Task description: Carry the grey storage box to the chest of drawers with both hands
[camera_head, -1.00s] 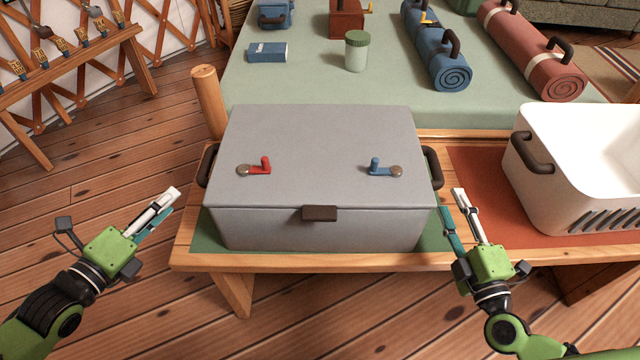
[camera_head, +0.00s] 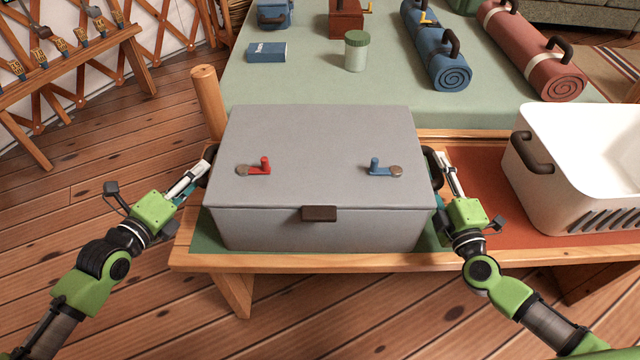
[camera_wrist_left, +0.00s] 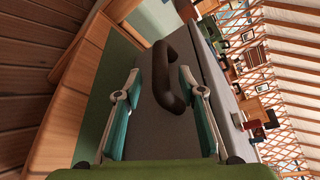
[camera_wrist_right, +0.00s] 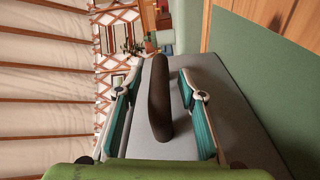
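The grey storage box (camera_head: 320,150) sits shut on a green mat (camera_head: 205,238) on the wooden bench. Its lid carries a red latch lever (camera_head: 262,167) and a blue one (camera_head: 377,167). My left gripper (camera_head: 200,170) is at the box's left handle; in the left wrist view the dark handle (camera_wrist_left: 172,75) lies between its two open fingers (camera_wrist_left: 158,112). My right gripper (camera_head: 443,170) is at the right side; in the right wrist view the other handle (camera_wrist_right: 159,98) lies between its open fingers (camera_wrist_right: 160,118). The chest of drawers is not identifiable in view.
A white basket (camera_head: 580,165) stands on a red mat (camera_head: 480,160) to the right. Behind the box, a green-topped surface (camera_head: 300,85) bears a jar (camera_head: 356,52), a blue box (camera_head: 267,52) and rolled mats (camera_head: 437,50). A wooden post (camera_head: 207,100) rises behind the box's left corner.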

